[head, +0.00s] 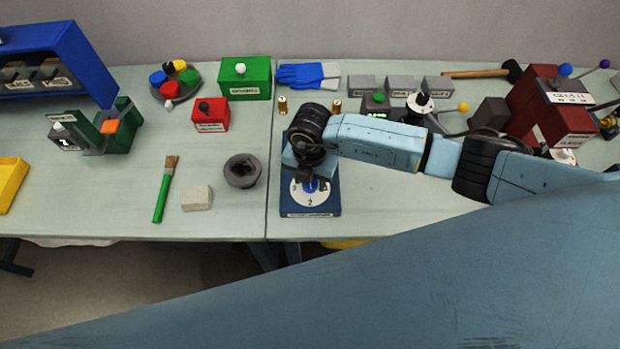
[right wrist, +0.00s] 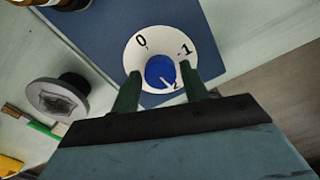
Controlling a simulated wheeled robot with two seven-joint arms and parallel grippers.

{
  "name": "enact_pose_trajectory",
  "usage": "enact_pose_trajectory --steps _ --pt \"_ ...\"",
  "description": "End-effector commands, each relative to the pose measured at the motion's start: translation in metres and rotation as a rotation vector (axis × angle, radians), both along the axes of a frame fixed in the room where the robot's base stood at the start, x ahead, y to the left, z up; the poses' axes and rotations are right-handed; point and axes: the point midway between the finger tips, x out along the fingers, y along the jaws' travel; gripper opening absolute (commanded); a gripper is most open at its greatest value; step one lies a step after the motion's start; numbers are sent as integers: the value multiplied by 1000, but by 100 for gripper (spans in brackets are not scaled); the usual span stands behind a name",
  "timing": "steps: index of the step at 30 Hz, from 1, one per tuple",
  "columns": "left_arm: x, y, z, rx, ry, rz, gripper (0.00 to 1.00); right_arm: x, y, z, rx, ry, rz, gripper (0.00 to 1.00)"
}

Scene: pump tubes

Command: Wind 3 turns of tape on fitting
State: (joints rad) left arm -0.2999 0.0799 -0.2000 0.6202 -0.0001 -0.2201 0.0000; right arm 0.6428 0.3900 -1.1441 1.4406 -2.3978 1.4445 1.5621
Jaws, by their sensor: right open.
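A dark blue box (head: 312,208) stands at the front edge of the table, with a white numbered dial (head: 300,196) and a blue knob (head: 310,186) on top. In the right wrist view the dial (right wrist: 140,52) shows 0, 1 and 2 around the blue knob (right wrist: 160,70). My right gripper (head: 309,178) is over the dial, its two dark green fingers open on either side of the knob; I cannot tell whether they touch it. Brass fittings (head: 282,105) (head: 337,106) stand behind my right arm. My left gripper is not in view.
A dark grey round bowl-like piece (head: 242,171), a pale block (head: 197,198) and a green-handled brush (head: 163,190) lie to the left. Red (head: 210,115) and green (head: 245,78) boxes stand behind. A maroon machine (head: 535,105) stands at the right. The table's front edge is close.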

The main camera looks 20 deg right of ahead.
Motion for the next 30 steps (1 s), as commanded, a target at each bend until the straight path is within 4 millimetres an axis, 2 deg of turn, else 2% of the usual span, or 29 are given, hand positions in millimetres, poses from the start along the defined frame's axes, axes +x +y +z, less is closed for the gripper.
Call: enact_pose_trajectory --steps 5,12,17,22,30 --pt "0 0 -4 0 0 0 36 0 -1 -1 -1 -1 102 45" --pt "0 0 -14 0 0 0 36 0 0 -1 -2 -1 354 45" --pt "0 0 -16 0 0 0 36 0 -1 -1 -2 -1 439 45" --pt "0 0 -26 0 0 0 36 0 -1 -2 -2 -2 629 45" --pt "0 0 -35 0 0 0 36 1 -1 -2 -2 -2 822 45"
